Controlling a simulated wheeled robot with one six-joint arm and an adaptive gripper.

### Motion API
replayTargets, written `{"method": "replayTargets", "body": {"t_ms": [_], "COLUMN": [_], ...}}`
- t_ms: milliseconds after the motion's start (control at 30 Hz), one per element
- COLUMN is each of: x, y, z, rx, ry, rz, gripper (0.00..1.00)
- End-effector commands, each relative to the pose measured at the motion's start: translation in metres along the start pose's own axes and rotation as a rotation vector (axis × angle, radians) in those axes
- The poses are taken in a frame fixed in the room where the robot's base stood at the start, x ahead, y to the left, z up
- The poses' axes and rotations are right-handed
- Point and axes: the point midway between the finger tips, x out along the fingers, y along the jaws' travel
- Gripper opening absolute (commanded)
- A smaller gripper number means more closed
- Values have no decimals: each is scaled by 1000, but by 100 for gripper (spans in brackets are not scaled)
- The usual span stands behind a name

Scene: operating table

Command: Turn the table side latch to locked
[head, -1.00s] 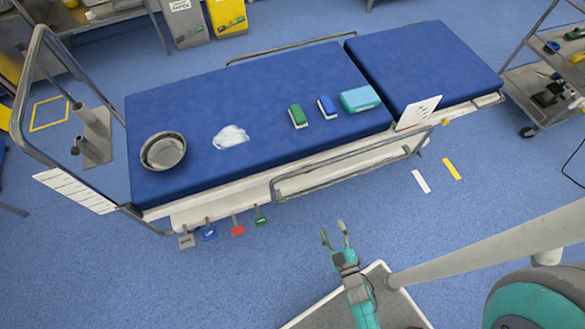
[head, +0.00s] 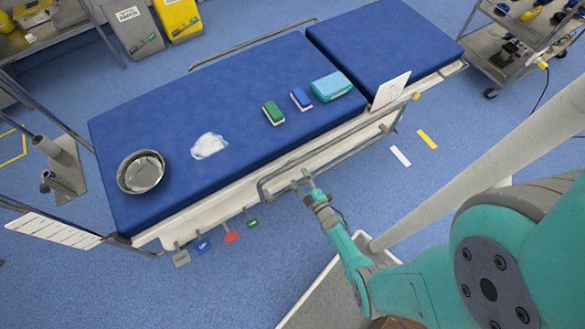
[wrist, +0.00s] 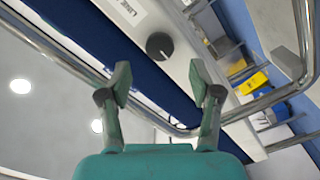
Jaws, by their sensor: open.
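The blue-topped operating table (head: 245,110) has a white side frame with a grey metal side rail (head: 345,148). My gripper (head: 304,180) is at the near side of this rail, open and empty. In the wrist view my gripper (wrist: 159,76) has its two fingers spread apart. Beyond the fingertips is a round black knob (wrist: 159,45) with a pale mark, on the white side panel (wrist: 185,22). The knob lies between the fingers' lines, apart from them. I cannot tell whether it is the side latch. A small orange-yellow part (head: 416,97) shows beside the white card.
Grey, blue, red and green pedals (head: 231,237) hang below the table's near side. The white card (head: 390,91) stands at the table edge. A steel bowl (head: 141,172), cloth (head: 209,146) and small boxes lie on top. The metal rail (wrist: 60,55) crosses close to my fingers.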

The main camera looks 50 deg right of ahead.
Motion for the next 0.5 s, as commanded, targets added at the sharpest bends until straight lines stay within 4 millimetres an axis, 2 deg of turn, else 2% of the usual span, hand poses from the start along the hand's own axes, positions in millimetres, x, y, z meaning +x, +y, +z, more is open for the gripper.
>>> {"method": "replayTargets", "body": {"t_ms": [33,200,500], "x": [10,34,53], "y": [0,0,0], "z": [0,0,0], "rx": [0,0,1], "ry": [2,0,-1], "rz": [-1,-1,-1], "gripper": [64,64,64]}}
